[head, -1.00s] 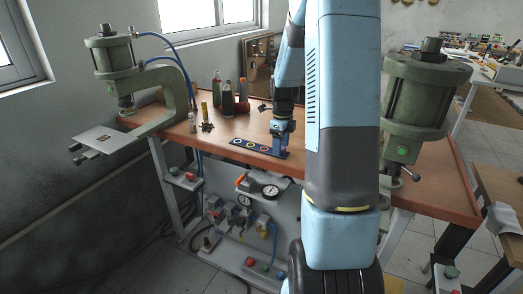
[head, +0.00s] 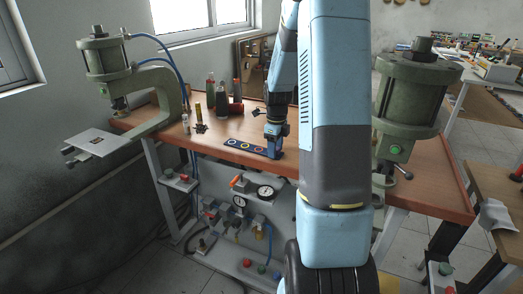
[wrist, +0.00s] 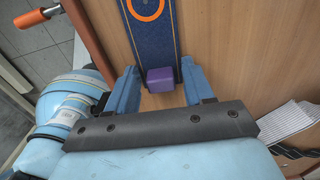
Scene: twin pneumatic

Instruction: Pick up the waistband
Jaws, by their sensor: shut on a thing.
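The waistband (head: 245,147) is a flat dark blue strip with several coloured rings. It lies along the front edge of the wooden bench. In the wrist view the waistband (wrist: 152,40) runs up the picture, with an orange ring near the top. A purple block (wrist: 160,80) sits at its near end, between my two fingers. My gripper (head: 274,154) is low at the right end of the strip. In the wrist view my gripper (wrist: 160,88) is shut on this end of the waistband. The strip looks flat on the bench; any small gap beneath it cannot be seen.
Green presses stand at the left (head: 120,60) and right (head: 415,95) of the bench (head: 200,150). Dark bottles (head: 222,98) and a yellow tube (head: 197,112) stand behind the strip. Gauges and valves (head: 240,200) hang below the front edge.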

